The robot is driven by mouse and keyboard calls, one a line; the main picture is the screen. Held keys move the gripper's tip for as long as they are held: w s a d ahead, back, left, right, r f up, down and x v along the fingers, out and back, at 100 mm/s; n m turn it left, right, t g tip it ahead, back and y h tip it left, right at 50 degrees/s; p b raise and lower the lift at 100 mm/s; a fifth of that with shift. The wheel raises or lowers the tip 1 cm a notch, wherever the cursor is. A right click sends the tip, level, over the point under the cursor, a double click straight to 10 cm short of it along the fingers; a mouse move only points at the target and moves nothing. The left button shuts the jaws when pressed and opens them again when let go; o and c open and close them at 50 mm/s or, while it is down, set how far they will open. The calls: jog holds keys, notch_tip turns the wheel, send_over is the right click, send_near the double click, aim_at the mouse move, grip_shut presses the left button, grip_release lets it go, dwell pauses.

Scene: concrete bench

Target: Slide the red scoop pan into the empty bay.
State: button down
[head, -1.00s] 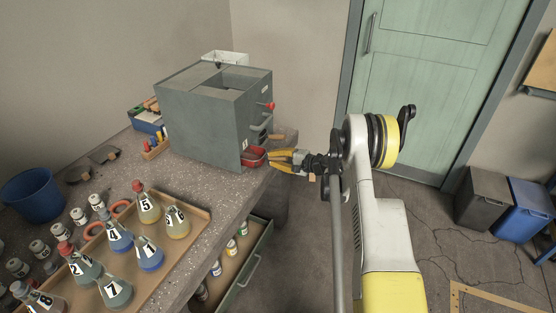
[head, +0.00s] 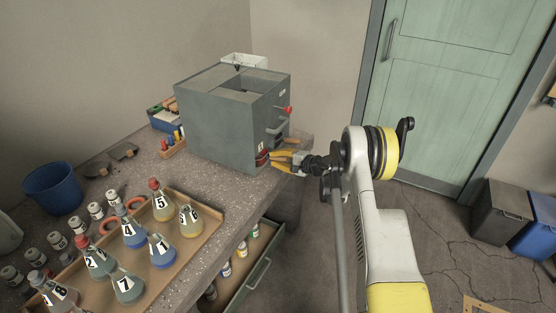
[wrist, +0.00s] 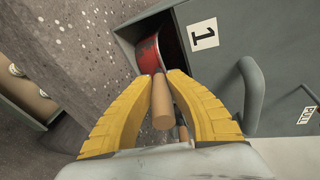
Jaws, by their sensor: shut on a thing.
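The red scoop pan (wrist: 149,56) sits mostly inside the dark bay (wrist: 150,24) beside the label 1 in the wrist view; its far part is hidden in the bay. A sliver of the pan (head: 262,158) shows at the grey cabinet's lower front corner in the head view. Its wooden handle (wrist: 162,106) sticks out towards me. My gripper (wrist: 160,76) has its yellow fingers shut around the handle, close to the pan. In the head view my gripper (head: 273,160) is right at the cabinet (head: 215,125) front.
A grey bar handle (wrist: 251,95) stands out from the cabinet front right of my fingers. A red knob (head: 287,109) is higher up. A tray (head: 211,232) of numbered flasks is at front left. An open drawer (head: 262,266) with small bottles juts below the bench.

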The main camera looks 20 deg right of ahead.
jog(key=shift+w+a, duration=0.1)
jog(key=shift+w, duration=0.05)
jog(key=c, duration=1.4)
grip_release()
jog(key=v, duration=1.2)
jog(key=shift+r, duration=0.1)
